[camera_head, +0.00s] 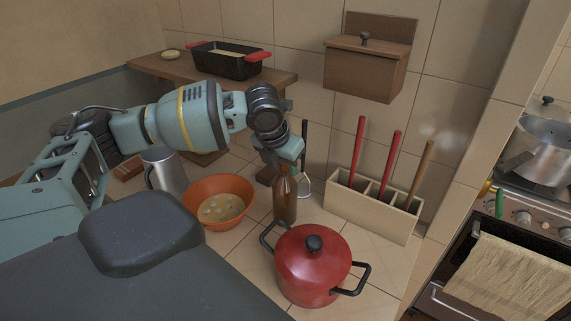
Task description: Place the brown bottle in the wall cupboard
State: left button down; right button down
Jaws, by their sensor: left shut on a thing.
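The brown bottle (285,203) stands upright on the tiled counter, between the orange bowl and the red pot. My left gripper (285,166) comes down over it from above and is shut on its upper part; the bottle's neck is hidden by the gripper. I cannot tell whether the bottle's base touches the counter. A small wooden wall cupboard (362,73) with a sloped lid and dark knob hangs on the tiles at upper right of the bottle; its lid looks shut. My right gripper is not in view.
An orange bowl (222,203) and a metal mug (164,172) stand left of the bottle. A red lidded pot (312,266) is in front. A divided box (372,206) with upright handles stands below the cupboard. A black pan (227,61) sits on a wooden shelf (278,82).

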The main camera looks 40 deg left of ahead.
pick_arm(q)
jog(key=c, duration=1.1)
grip_release()
jog(key=shift+f, duration=0.1)
jog(key=shift+c, duration=0.2)
jog(key=p+v, duration=0.1)
jog(key=v, duration=1.1)
jog(key=shift+c, duration=0.6)
